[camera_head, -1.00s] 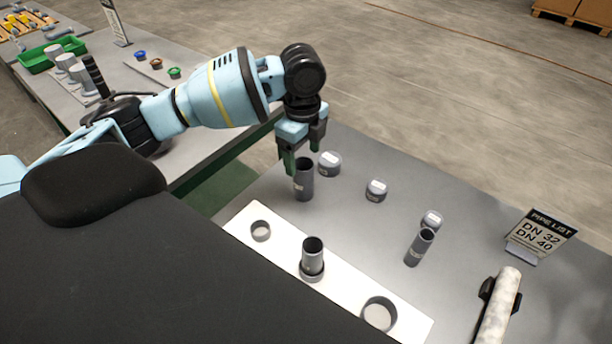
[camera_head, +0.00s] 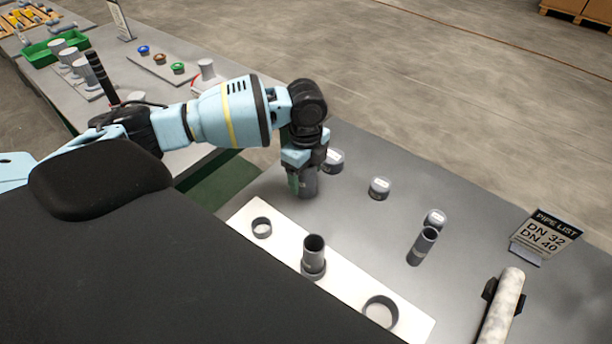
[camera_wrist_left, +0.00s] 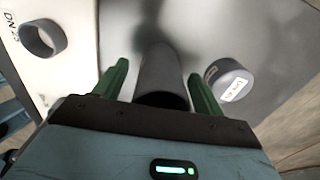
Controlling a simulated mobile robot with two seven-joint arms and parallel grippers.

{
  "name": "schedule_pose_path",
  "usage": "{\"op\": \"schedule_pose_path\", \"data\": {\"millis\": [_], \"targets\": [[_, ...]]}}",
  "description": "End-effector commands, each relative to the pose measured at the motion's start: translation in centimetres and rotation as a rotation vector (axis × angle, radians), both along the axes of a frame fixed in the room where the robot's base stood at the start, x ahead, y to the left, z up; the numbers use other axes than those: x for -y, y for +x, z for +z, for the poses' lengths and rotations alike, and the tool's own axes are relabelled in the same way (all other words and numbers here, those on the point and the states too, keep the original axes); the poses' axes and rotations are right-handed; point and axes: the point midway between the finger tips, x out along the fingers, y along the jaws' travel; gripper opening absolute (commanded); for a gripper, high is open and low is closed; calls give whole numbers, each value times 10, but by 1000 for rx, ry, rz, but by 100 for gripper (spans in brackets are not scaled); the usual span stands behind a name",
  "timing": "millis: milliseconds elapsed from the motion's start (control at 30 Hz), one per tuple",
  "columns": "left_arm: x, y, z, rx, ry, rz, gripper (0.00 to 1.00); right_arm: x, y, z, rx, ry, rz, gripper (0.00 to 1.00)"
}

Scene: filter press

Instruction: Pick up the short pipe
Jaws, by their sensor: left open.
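A short grey pipe (camera_head: 307,184) stands upright on the grey table, just behind the white board. My left gripper (camera_head: 302,188) is lowered over it from above, and its fingers hide part of the pipe. In the left wrist view the open green fingers (camera_wrist_left: 162,88) are on either side of the pipe (camera_wrist_left: 162,80), with a gap on each side. Other short grey pipes are in view: one (camera_head: 313,257) stands upright in a ring on the white board, and another (camera_head: 422,246) stands on the table to the right. My right gripper is not in view.
The white board (camera_head: 345,284) carries a small ring (camera_head: 262,228) and a larger ring (camera_head: 381,312). A pipe list sign (camera_head: 545,236) and a pale roller (camera_head: 502,306) are at the right.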

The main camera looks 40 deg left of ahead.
Motion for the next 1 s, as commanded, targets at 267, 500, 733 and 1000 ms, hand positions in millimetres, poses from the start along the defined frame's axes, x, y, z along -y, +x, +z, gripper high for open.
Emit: {"op": "schedule_pose_path", "data": {"millis": [267, 500, 733, 1000], "targets": [[0, 0, 0, 0, 0, 0, 48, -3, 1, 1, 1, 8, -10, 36], [0, 0, 1, 0, 0, 0, 21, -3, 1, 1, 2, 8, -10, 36], [0, 0, 3, 1, 0, 1, 21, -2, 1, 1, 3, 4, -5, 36], [0, 1, 44, 6, -1, 1, 21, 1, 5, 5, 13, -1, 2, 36]]}}
